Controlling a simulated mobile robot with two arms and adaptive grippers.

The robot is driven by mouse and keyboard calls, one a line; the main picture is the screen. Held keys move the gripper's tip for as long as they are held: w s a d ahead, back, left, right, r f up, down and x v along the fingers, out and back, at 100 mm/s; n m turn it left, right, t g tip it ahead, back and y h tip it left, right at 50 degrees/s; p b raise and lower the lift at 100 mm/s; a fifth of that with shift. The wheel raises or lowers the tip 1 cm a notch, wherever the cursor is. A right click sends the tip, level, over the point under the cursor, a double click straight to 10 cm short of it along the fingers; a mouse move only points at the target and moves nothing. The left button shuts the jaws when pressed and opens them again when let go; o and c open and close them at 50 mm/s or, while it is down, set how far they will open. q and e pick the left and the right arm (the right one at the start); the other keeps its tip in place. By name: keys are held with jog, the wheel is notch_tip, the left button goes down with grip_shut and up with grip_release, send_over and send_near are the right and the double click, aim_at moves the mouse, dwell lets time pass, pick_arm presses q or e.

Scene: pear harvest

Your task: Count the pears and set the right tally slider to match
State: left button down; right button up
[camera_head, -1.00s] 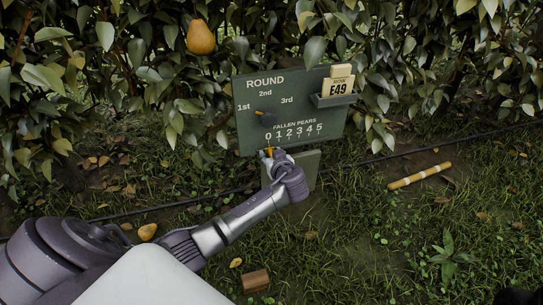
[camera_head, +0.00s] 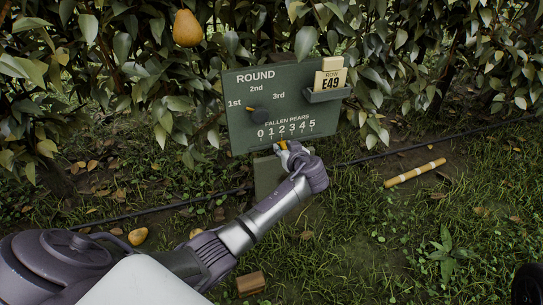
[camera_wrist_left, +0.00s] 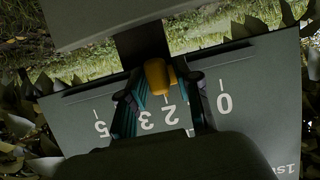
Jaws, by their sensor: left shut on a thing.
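The green board (camera_head: 300,110) bears a "FALLEN PEARS" scale (camera_head: 287,129) from 0 to 5. My left gripper (camera_head: 287,148) is shut on the orange slider knob (camera_head: 281,145) below the scale, near the 2. In the wrist view the knob (camera_wrist_left: 158,78) sits between the fingers, with the numbers upside down and 1 and 4 covered. One yellow pear (camera_head: 138,236) lies on the grass at left. A yellow-orange round thing, likely another pear (camera_head: 196,233), shows partly behind my left arm. A pear (camera_head: 188,28) hangs in the hedge.
The board also has a round dial (camera_head: 258,116) pointing toward "1st" and a holder (camera_head: 328,95) with an E49 card. A yellow-white striped stick (camera_head: 415,173) lies on the grass at right. A wooden block (camera_head: 250,283) lies in front. A dark hose (camera_head: 370,159) crosses behind.

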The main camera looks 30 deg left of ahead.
pick_arm(q)
jog(key=shift+w+d, duration=0.15)
jog(key=c, duration=1.1)
grip_release()
jog(key=v, duration=1.2)
